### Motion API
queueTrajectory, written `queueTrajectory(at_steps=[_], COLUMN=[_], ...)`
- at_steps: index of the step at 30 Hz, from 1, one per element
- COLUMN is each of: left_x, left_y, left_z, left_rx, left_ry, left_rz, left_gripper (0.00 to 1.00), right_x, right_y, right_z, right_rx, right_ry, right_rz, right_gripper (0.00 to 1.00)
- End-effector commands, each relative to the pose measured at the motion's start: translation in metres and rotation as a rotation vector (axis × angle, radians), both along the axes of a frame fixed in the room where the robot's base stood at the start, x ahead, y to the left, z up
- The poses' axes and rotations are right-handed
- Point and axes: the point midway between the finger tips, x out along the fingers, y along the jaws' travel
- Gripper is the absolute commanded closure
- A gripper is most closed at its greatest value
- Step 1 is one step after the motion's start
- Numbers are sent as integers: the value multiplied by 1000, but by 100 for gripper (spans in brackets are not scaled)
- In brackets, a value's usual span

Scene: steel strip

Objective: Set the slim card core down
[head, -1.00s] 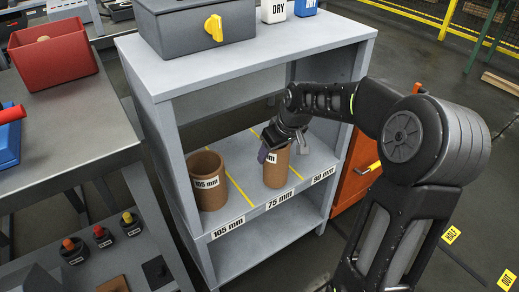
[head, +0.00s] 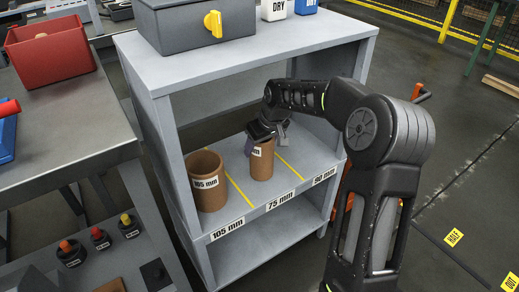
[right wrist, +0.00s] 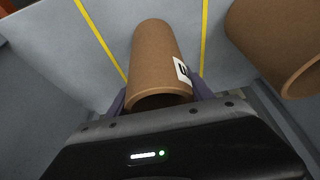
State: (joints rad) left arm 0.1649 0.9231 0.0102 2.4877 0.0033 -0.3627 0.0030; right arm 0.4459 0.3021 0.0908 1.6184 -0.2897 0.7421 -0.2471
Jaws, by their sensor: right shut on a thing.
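The slim card core (head: 262,166) is a brown tube with a partly covered white label. It stands upright in the bay marked 75 mm, between two yellow lines on the shelf (head: 233,166). My right gripper (head: 262,145) is shut on its upper part. In the right wrist view the core (right wrist: 158,60) sits between the fingers, clear of both yellow lines. I cannot tell whether its base touches the shelf. My left gripper is not in view.
A wider core (head: 208,184) labelled 105 mm stands in the left bay. The bay marked 90 mm on the right looks empty. The cabinet's side panel (head: 172,150) bounds the left.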

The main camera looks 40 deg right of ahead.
Motion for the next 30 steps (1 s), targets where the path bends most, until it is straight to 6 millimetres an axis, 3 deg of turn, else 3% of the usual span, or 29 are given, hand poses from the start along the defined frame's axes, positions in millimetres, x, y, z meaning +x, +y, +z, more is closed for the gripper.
queueTrajectory(at_steps=[12,13,21,30], left_x=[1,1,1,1], left_y=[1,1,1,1], left_z=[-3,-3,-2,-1], left_rx=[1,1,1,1], left_ry=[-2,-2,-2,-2], left_rz=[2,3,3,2], left_gripper=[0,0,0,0], right_x=[0,0,0,0], right_y=[0,0,0,0], right_z=[-6,-7,-6,-4], right_rx=[0,0,0,0], right_ry=[-2,-1,-1,-1], right_rz=[1,1,1,1], right_gripper=[100,39,18,18])
